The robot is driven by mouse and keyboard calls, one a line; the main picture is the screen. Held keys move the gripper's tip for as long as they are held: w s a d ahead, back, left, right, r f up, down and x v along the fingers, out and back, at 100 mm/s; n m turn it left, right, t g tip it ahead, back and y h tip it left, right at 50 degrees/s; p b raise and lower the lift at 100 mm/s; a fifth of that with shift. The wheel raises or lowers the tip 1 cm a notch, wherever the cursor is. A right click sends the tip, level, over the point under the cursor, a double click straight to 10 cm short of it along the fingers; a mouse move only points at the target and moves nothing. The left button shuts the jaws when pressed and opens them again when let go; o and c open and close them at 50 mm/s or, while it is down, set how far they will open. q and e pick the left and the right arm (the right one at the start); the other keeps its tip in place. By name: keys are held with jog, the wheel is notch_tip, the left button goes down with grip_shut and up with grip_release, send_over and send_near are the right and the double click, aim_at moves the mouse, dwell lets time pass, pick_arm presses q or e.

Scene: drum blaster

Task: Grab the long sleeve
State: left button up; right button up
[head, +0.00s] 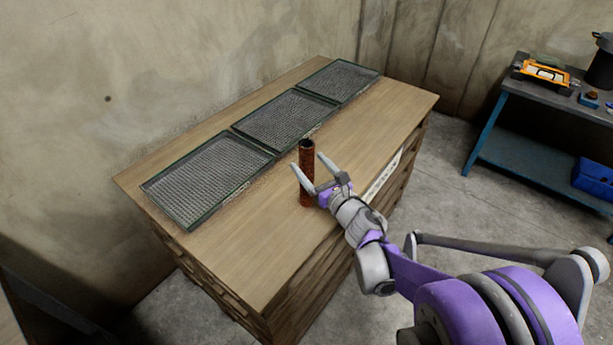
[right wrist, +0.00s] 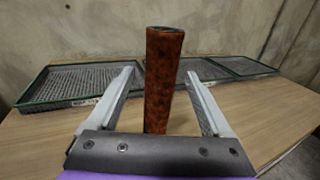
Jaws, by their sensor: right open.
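The long sleeve (head: 307,158) is a rusty brown-red hollow tube standing upright on the wooden cabinet top. It also shows in the right wrist view (right wrist: 162,75), upright between the two fingers. My right gripper (head: 310,176) is open, with one finger on each side of the sleeve. In the right wrist view the gripper (right wrist: 160,100) shows a visible gap between the sleeve and each finger. The foot of the sleeve is hidden behind the gripper's palm in that view. My left gripper is not in view.
The wooden cabinet (head: 265,278) carries three mesh trays, near left (head: 210,180), middle (head: 285,118) and far (head: 340,82), in a row behind the sleeve. A blue workbench (head: 530,155) with tools and a dark pot (head: 601,65) stands at right. The cabinet's front top is clear.

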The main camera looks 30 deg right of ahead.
jog(key=w, duration=0.5)
jog(key=shift+w+f, duration=0.1)
jog(key=shift+w, duration=0.15)
grip_shut()
dwell(1.2)
